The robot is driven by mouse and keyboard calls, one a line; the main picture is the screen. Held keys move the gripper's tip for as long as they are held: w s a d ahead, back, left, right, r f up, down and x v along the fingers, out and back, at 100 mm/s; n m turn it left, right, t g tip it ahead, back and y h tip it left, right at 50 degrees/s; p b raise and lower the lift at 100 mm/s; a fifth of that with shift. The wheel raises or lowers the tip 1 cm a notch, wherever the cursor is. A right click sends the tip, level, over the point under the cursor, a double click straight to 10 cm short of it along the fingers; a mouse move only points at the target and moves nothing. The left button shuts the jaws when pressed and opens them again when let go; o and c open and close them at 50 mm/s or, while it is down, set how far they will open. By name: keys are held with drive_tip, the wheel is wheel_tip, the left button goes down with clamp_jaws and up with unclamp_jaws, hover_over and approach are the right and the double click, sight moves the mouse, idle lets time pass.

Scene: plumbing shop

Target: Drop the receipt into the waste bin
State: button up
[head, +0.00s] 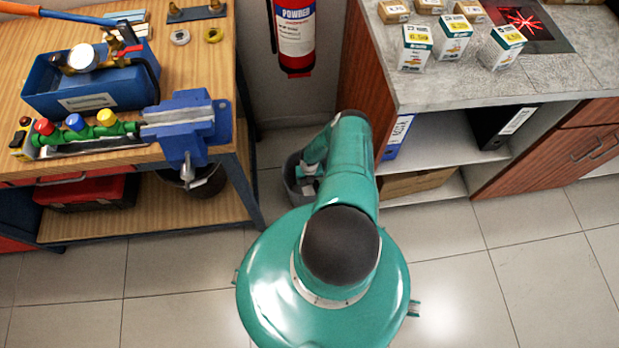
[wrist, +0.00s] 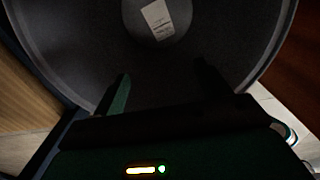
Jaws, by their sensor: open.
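The receipt (wrist: 158,20) is a small white printed slip. In the wrist view it lies inside the dark round waste bin (wrist: 262,50), on what looks like the bin's bottom. My gripper (wrist: 162,80) is open and empty, its two fingers pointing into the bin, apart from the receipt. In the head view the grey waste bin (head: 291,178) stands on the floor between the workbench and the counter, partly hidden by my green arm.
A wooden workbench (head: 60,215) with a blue vise (head: 185,125) stands left of the bin. A grey-topped counter (head: 430,90) with boxes and open shelves is on the right. A red fire extinguisher (head: 295,35) hangs behind the bin. Tiled floor (head: 520,270) is clear in front.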

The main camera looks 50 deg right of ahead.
wheel_tip(320, 180, up, 6)
idle(0.4)
drive_tip(key=shift+r, duration=0.1)
idle(0.4)
